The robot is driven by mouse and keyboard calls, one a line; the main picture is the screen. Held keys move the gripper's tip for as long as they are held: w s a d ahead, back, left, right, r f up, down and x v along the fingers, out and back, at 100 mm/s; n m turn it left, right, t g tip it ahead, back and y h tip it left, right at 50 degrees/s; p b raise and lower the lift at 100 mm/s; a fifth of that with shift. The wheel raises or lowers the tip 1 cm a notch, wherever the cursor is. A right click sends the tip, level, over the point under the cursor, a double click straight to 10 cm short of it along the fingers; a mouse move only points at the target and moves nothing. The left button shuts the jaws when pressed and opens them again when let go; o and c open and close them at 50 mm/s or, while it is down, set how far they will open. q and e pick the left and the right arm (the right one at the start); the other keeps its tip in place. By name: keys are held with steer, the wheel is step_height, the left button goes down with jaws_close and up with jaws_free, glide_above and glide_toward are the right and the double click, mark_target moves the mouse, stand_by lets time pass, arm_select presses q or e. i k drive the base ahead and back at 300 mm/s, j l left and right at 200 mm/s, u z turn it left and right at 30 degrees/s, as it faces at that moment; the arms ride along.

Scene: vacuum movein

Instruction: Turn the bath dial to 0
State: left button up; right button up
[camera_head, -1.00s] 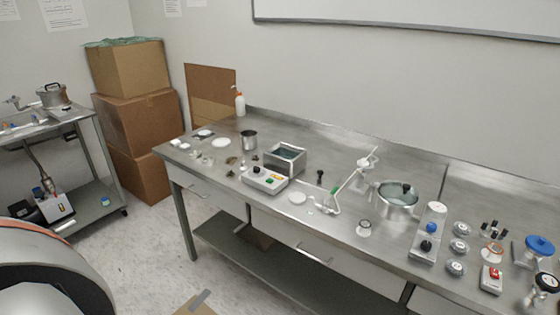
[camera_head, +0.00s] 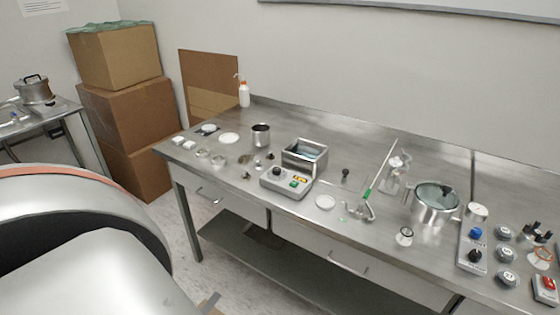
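The bath (camera_head: 318,165) is an open square metal tank on the steel bench, near the middle of the head view. A grey control box (camera_head: 273,186) sits against its front left side. The box carries a small dark dial (camera_head: 277,170), a small orange-lit display (camera_head: 300,179) and a green switch (camera_head: 293,184). The dial's setting is too small to read. Neither gripper is in view. A large rounded grey-white part of my own body fills the lower left, well apart from the bath.
A metal cup (camera_head: 261,135) and small dishes stand left of the bath. Cardboard boxes (camera_head: 125,105) are stacked left of the bench (camera_head: 340,150).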

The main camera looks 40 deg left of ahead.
mark_target(276, 170)
steer(key=j+z, duration=0.2)
steer(key=j, duration=0.75)
steer(key=k+j, duration=0.1)
steer(key=j, duration=1.55)
steer(key=k+z, duration=0.05)
